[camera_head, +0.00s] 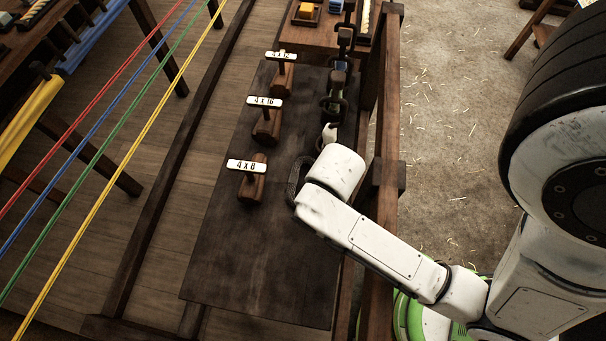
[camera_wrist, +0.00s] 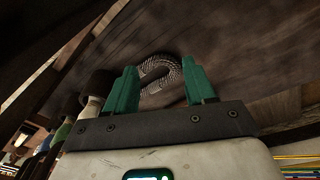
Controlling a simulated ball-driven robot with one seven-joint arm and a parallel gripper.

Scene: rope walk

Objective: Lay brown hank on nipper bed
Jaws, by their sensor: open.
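A dark grey-brown looped rope hank (camera_head: 297,176) lies on the dark wooden table top (camera_head: 255,265), partly hidden by my arm's white end. I cannot be sure that it is the brown hank. In the wrist view the loop of this hank (camera_wrist: 161,69) shows between and beyond the green fingers of my gripper (camera_wrist: 160,78). The gripper is open, with the fingers on either side of the loop; contact cannot be told. In the head view my arm hides the fingers. I cannot tell which surface is the nipper bed.
Wooden stands with labels 4x8 (camera_head: 247,166), 4x16 (camera_head: 264,102) and one more farther back stand along the table's left. Dark posts with hanks (camera_head: 335,105) stand at the back right. A wooden rail (camera_head: 387,130) runs along the right side. Coloured ropes (camera_head: 105,150) stretch at left.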

